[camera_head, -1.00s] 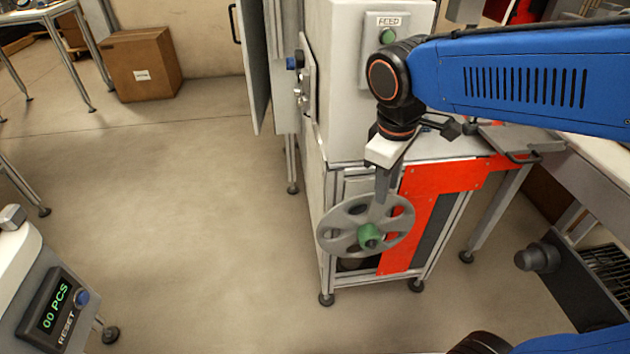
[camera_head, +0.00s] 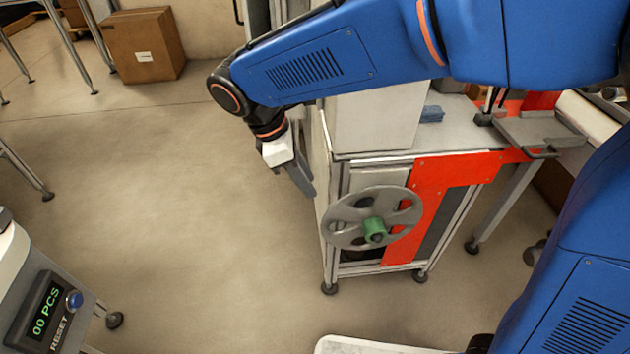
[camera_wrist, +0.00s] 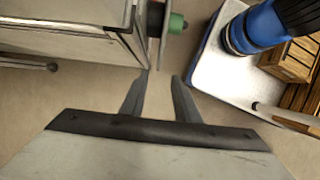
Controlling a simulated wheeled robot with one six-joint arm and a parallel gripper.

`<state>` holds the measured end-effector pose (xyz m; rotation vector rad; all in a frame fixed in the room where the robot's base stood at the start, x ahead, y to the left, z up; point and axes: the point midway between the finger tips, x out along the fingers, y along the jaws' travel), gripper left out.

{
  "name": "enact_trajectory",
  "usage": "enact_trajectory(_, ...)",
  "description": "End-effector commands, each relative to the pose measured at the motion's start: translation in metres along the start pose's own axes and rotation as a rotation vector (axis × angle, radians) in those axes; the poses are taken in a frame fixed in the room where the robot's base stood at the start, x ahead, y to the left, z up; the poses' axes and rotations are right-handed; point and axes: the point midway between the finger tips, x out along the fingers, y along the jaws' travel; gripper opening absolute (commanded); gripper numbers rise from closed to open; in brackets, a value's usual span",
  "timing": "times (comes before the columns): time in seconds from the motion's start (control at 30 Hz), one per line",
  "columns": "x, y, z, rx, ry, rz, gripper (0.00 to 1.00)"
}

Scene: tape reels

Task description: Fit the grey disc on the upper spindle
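The grey disc (camera_head: 344,230) is a spoked wheel with cut-outs, standing upright at the front of the machine. A green hub (camera_head: 375,230) sticks out through its middle, so the disc appears to sit around it. Whether the disc is fully seated cannot be told. My gripper (camera_head: 308,190) is left of the disc, apart from it and empty. In the wrist view my gripper (camera_wrist: 158,80) has its two fingers spread with bare floor between them. The green hub (camera_wrist: 177,23) shows beyond them, with the disc (camera_wrist: 163,42) nearly edge-on. No other spindle is clearly visible.
The machine cabinet (camera_head: 378,112) with its red panel (camera_head: 452,171) stands behind and around the disc. A counter box (camera_head: 45,312) reading "00 PCS" is at lower left. A cardboard box (camera_head: 145,45) stands at the back. Open floor lies left of the machine.

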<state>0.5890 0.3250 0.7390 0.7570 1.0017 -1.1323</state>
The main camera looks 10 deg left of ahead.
Motion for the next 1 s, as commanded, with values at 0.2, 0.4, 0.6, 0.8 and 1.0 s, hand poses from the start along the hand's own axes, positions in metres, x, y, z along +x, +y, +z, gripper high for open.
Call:
enact_trajectory(0.2,0.015,0.000,-0.001,-0.004,-0.002,0.000,0.29)
enact_trajectory(0.4,0.046,0.000,-0.001,-0.004,-0.002,-0.001,0.29)
enact_trajectory(0.6,0.079,0.000,-0.001,-0.004,-0.003,-0.002,0.29)
enact_trajectory(0.8,0.111,0.000,0.000,-0.003,-0.002,-0.002,0.29)
enact_trajectory(1.0,0.142,0.000,0.000,-0.003,-0.003,-0.002,0.29)
